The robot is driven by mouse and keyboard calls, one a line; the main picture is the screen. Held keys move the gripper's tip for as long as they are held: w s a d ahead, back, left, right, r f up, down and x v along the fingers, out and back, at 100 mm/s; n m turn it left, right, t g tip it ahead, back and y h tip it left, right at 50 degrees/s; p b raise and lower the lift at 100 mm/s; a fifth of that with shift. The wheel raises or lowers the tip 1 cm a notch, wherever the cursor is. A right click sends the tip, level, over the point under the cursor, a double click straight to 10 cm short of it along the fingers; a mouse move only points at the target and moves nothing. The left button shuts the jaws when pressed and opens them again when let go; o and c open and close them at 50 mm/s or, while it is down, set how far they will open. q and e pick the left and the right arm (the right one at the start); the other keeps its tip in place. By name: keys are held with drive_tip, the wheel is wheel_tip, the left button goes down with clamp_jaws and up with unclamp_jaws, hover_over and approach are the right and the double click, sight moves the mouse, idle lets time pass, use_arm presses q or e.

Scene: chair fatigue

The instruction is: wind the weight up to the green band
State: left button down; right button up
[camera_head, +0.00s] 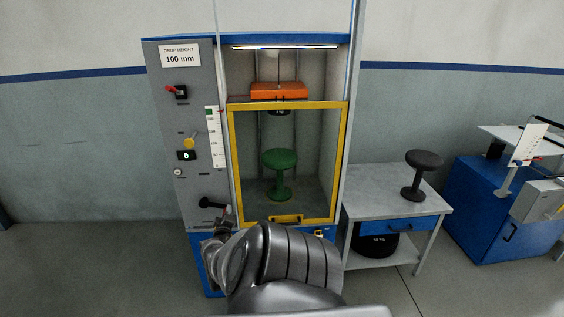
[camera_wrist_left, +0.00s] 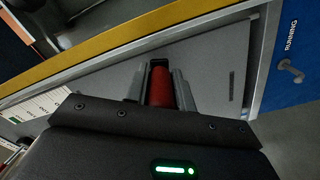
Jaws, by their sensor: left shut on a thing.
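The orange weight (camera_head: 279,91) hangs at the top of the test cabinet, above the yellow-framed door and the green stool (camera_head: 280,172). A white height scale (camera_head: 214,140) stands left of the door; a small green mark shows near its top, but its exact extent is too small to read. A black crank arm (camera_head: 211,204) sits low on the grey panel. My left gripper (camera_head: 222,222) is just below it, partly hidden by my arm. In the left wrist view, its fingers (camera_wrist_left: 160,88) are shut on a red cylindrical grip (camera_wrist_left: 161,84). My right gripper is not seen.
The yellow door frame (camera_head: 341,160) is close by. A grey table (camera_head: 385,185) with a black stool (camera_head: 421,172) stands to the right.

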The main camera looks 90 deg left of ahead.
use_arm(q)
drive_tip(key=shift+s+d+f, duration=0.1)
drive_tip(key=shift+s+d, duration=0.05)
drive_tip(key=shift+s, duration=0.1)
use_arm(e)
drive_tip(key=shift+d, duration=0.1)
use_arm(q)
drive_tip(key=c, duration=1.2)
unclamp_jaws()
drive_tip(key=shift+s, duration=0.2)
drive_tip(key=shift+w, duration=0.3)
drive_tip(key=d+p, duration=0.8)
drive_tip(key=d, duration=0.2)
drive_tip(key=shift+d, duration=0.3)
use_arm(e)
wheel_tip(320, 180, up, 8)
